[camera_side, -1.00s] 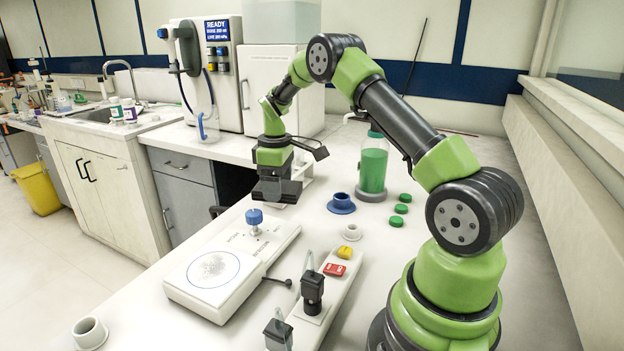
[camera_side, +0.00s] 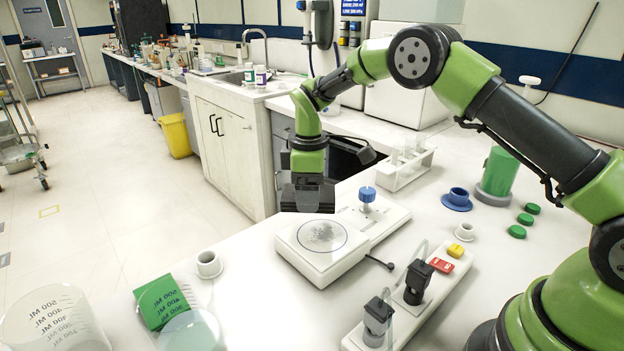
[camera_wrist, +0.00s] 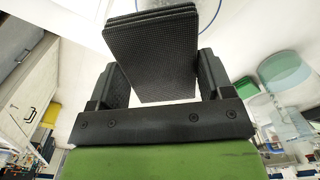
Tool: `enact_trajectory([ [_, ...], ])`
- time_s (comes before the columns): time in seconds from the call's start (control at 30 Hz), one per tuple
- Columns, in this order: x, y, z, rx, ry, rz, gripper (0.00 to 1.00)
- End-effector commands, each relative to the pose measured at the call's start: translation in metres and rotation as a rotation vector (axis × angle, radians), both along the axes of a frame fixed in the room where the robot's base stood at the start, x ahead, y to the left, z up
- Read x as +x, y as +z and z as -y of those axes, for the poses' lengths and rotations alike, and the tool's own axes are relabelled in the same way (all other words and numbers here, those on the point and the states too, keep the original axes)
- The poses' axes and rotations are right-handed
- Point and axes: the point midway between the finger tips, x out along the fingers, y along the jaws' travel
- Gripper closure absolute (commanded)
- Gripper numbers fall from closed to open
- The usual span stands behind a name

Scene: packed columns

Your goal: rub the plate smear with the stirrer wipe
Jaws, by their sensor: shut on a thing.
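My gripper (camera_side: 308,182) is shut on the stirrer wipe (camera_side: 307,202), a dark block. In the wrist view my gripper (camera_wrist: 160,80) has one finger on each side of the wipe (camera_wrist: 152,55), which looks layered and ribbed. The white stirrer has a square plate (camera_side: 286,241) with a blue ring on top. A grey speckled smear (camera_side: 323,236) lies inside the ring. In the side view the wipe appears at the plate's back left edge, left of the smear; its height above the plate is hard to tell. The ring's edge shows at the top of the wrist view.
The stirrer's blue knob (camera_side: 367,195) stands behind the plate. A white cup (camera_side: 208,264) is at the left, and a strip with black plugs (camera_side: 417,280) and a red switch (camera_side: 442,265) is in front right.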

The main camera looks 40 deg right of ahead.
Motion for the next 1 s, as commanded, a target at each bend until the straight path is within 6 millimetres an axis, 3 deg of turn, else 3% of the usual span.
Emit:
enact_trajectory([
  [0.53,-0.001,-0.056,0.001,-0.001,-0.002,-0.005,0.45],
  [1.0,-0.043,-0.057,0.0,-0.001,-0.001,-0.004,0.49],
])
